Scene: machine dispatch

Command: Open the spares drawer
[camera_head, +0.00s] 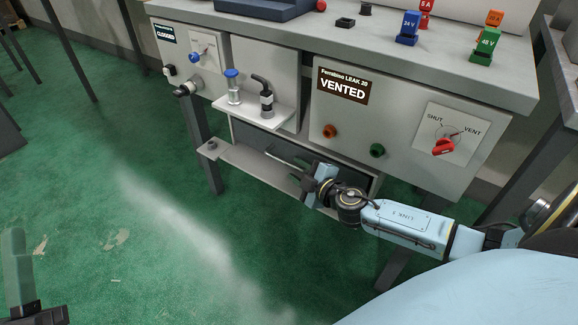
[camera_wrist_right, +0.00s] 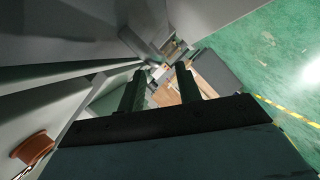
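Under the bench, a dark recess (camera_head: 252,136) opens below the grey panels, with a flat grey ledge (camera_head: 238,164) jutting out at its lower front. This looks like the spares drawer area, but I cannot tell how far the drawer stands out. A thin pale bar (camera_head: 287,161) lies in front of the recess. My right gripper (camera_head: 308,183) is at the right end of the ledge, close to the bar. In the right wrist view its two dark fingers (camera_wrist_right: 160,88) stand apart, with no clear object held. My left gripper (camera_head: 18,268) shows partly at the lower left.
A panel reading VENTED (camera_head: 343,86) has a red dial (camera_head: 444,146) and orange and green knobs above my right arm. A small shelf (camera_head: 249,111) with a blue-topped fitting and black valve juts out left. Colored blocks stand on the bench top (camera_head: 470,75).

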